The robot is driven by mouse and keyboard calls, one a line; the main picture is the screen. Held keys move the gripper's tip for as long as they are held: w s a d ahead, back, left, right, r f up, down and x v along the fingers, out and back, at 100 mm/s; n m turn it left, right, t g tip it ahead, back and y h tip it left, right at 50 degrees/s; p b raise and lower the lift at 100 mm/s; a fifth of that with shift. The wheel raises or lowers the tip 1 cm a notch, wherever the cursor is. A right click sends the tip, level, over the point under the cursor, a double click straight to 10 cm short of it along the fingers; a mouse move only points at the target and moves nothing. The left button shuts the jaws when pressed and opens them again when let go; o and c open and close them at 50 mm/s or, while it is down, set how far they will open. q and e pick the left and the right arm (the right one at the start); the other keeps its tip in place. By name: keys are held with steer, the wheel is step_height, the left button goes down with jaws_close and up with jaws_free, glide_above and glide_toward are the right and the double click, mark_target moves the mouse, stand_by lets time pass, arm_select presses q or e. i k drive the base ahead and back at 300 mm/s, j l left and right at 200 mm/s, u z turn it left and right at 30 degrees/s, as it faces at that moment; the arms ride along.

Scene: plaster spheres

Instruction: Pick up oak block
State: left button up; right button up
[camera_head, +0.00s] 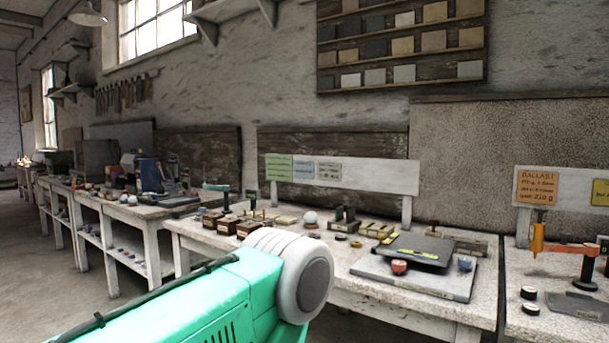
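Small brown wooden blocks (228,226) stand in a row near the front left of the middle white table (375,310). Another brown block (249,229) in this row is just behind my teal arm as seen here. I cannot tell which of them is oak. My arm comes in from the lower left and ends in view at a pale rounded joint, over the table's front edge. Neither gripper shows in the picture.
A grey slab (415,280) with a dark plate (417,249), a red-brown piece (399,267) and a blue-grey piece (465,264) lies right of my arm. A pale sphere (311,217) stands behind it. A second table (541,274) is at right; open floor (60,290) is at left.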

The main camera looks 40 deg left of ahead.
mark_target(244, 230)
steer(key=j+u, duration=0.15)
steer(key=u, duration=0.25)
steer(key=j+u, duration=0.15)
steer(key=u, duration=0.2)
steer(key=i+j+u, duration=0.1)
steer(key=u, duration=0.3)
steer(key=j+u, duration=0.2)
steer(key=u, duration=0.15)
steer(key=i, duration=0.05)
